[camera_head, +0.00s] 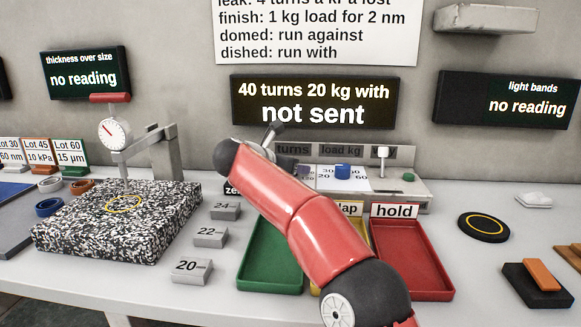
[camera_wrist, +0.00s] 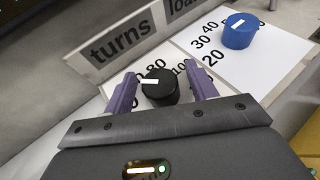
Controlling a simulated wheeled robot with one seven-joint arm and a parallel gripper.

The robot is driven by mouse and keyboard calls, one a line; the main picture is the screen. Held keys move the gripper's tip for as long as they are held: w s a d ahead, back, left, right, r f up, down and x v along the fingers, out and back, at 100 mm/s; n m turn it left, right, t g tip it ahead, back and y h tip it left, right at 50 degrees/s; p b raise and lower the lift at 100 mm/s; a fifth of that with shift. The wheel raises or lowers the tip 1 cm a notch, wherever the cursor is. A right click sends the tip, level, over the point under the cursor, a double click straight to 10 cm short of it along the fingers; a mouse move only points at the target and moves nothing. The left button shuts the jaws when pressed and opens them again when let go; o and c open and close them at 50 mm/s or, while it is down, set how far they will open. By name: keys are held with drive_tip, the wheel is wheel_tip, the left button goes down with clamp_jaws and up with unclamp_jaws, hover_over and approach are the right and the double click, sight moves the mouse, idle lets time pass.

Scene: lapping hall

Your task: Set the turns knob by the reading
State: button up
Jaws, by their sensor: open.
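The turns knob (camera_wrist: 160,88) is black with a white mark on top, on a white dial card under the label "turns" (camera_wrist: 121,42). My gripper (camera_wrist: 161,76) is open, with one purple finger on each side of the knob; whether they touch it I cannot tell. The dial numbers are partly hidden by the fingers and knob. In the head view, my red arm hides much of the turns area. The display (camera_head: 315,102) reads "40 turns 20 kg with" and "not sent". The thickness display (camera_head: 84,74) and light bands display (camera_head: 507,99) both read "no reading".
The blue load knob (camera_wrist: 238,31) stands right of the turns knob. A white lever (camera_head: 383,154) and green button (camera_head: 408,177) are further right. A green tray (camera_head: 270,282) and red tray (camera_head: 436,290) lie in front. A speckled block (camera_head: 75,225) stands left under a dial gauge (camera_head: 114,132).

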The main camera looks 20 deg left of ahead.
drive_tip(key=b+v, duration=0.1)
drive_tip(key=v, duration=0.6)
drive_tip(key=shift+s+a+r, duration=0.1)
drive_tip(key=shift+s+a, duration=0.05)
drive_tip(key=shift+s, duration=0.2)
